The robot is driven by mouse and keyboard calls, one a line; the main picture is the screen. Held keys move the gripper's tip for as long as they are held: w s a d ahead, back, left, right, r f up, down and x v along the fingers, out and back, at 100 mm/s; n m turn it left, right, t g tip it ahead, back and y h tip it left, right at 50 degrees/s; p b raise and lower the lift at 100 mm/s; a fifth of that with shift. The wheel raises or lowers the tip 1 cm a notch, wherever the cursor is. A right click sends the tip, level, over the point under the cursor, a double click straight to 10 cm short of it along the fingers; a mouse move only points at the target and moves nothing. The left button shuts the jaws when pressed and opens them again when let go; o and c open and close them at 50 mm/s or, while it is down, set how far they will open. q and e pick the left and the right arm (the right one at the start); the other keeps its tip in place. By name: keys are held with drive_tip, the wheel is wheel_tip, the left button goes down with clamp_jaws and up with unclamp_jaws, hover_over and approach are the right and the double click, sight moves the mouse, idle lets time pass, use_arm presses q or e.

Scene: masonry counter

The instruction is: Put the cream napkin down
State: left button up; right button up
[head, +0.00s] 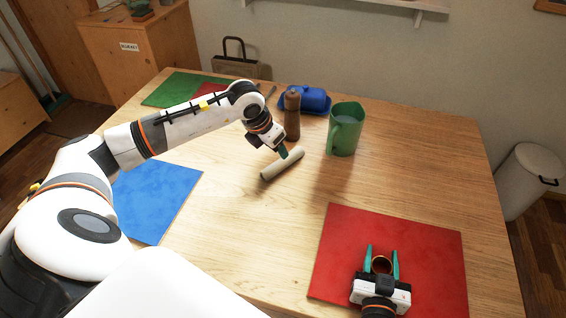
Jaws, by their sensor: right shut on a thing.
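The cream napkin (271,172) is a rolled cylinder at the middle of the wooden table, slanting up to the right. My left gripper (284,153) reaches down to the roll, and a green fingertip meets its upper side. Whether its jaws are closed on the napkin cannot be seen, nor can I tell whether the roll rests on the table or hangs just above it. My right gripper (382,262) is shut on a brown ring (381,264), above the red mat (338,240) at the front right.
A green jug (345,130), a brown mill (292,117) and a blue covered dish (314,100) stand behind the napkin. A blue mat (158,200) lies left, a green mat (178,88) at the back. Bare table (250,225) lies in front of the napkin.

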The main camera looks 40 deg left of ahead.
sight(282, 160)
use_arm(q)
drive_tip(key=x, duration=0.8)
drive_tip(key=shift+s, duration=0.1)
drive_tip(key=c, duration=1.1)
wheel_tip(282, 160, up, 10)
drive_tip(key=shift+r, duration=0.1)
drive_tip(key=shift+c, duration=0.2)
